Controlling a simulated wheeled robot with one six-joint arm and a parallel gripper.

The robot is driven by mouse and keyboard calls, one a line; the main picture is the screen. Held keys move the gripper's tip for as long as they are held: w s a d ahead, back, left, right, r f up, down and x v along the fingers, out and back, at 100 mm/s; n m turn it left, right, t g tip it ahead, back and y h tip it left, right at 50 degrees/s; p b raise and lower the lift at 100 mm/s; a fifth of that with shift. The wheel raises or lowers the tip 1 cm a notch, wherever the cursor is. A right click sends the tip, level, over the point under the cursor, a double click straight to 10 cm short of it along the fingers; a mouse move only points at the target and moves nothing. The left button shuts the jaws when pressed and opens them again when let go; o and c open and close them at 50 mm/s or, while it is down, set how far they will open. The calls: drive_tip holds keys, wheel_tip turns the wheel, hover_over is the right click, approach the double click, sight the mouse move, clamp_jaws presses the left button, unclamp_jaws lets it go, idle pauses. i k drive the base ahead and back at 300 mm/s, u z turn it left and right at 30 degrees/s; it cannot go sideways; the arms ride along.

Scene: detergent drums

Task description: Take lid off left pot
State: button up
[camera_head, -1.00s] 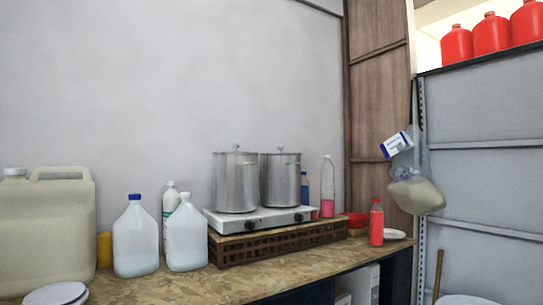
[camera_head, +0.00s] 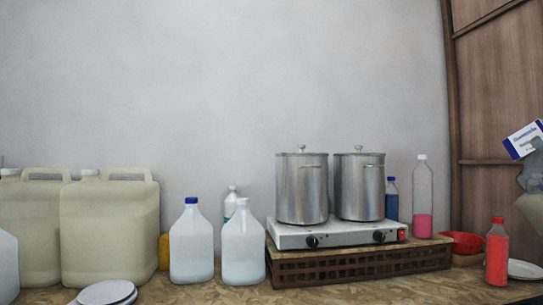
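The left pot (camera_head: 301,190) is a tall silver metal pot standing upright on a white two-burner hot plate (camera_head: 345,234). Its lid (camera_head: 301,153) sits on top, with a small round knob at the centre. A similar right pot (camera_head: 359,190), also lidded, stands close beside it on the same hot plate. My gripper is in none of the frames.
The hot plate rests on a brown slatted crate (camera_head: 358,264) on the chipboard counter. White jugs (camera_head: 243,245) stand left of it, then large beige canisters (camera_head: 108,230). A clear bottle with pink liquid (camera_head: 422,198) and a red bottle (camera_head: 497,252) stand right. Space above the pots is clear.

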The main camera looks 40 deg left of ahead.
sight(301, 148)
drive_tip(key=u, duration=0.75)
drive_tip(key=i, duration=0.85)
drive_tip(key=u, duration=0.75)
